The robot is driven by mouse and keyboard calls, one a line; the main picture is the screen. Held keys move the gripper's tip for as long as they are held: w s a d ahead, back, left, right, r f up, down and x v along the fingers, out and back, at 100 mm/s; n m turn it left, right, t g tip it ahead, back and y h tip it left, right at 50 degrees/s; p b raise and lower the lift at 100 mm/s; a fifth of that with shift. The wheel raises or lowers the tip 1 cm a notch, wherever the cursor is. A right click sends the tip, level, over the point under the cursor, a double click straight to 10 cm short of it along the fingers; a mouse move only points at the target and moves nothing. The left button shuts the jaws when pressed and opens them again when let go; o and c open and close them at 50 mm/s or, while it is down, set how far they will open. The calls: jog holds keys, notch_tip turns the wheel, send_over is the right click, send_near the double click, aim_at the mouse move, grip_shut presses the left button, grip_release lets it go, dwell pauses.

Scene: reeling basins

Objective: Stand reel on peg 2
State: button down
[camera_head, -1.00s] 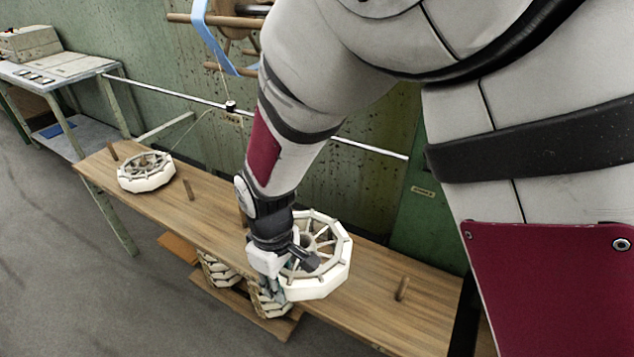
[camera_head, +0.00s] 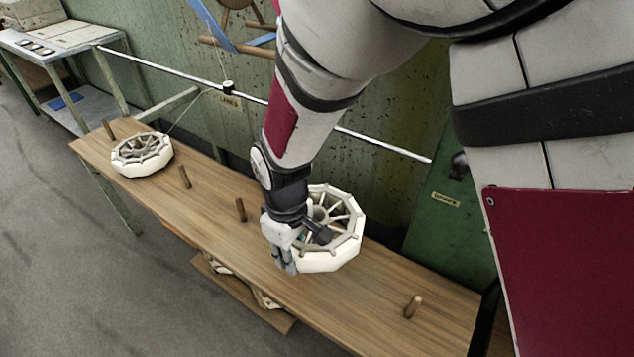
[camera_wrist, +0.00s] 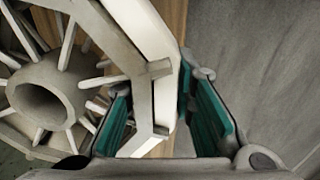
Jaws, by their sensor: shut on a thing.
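A pale many-sided reel (camera_head: 345,243) with spokes and an open hub is at the right half of the wooden bench (camera_head: 330,312). My gripper (camera_head: 285,262) is shut on its rim at the left side. In the wrist view the teal finger pads (camera_wrist: 165,112) straddle the white rim, and the reel (camera_wrist: 50,95) fills the left. The reel looks roughly level; its gap to the bench is unclear. Bare wooden pegs stand at the left end (camera_head: 110,130), left of centre (camera_head: 184,177), near the middle (camera_head: 240,210) and at the right (camera_head: 412,306). Any peg beneath the held reel is hidden.
Another reel (camera_head: 142,157) lies on the bench's left part. A low wooden shelf (camera_head: 245,300) with pale parts is under the bench. A green wall and a metal rail (camera_head: 180,75) run behind. Bare bench lies between the held reel and the right peg.

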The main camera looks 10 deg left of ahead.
jog(key=shift+f+b, duration=4)
jog(key=shift+f, duration=1.8)
jog(key=c, duration=1.3)
grip_release()
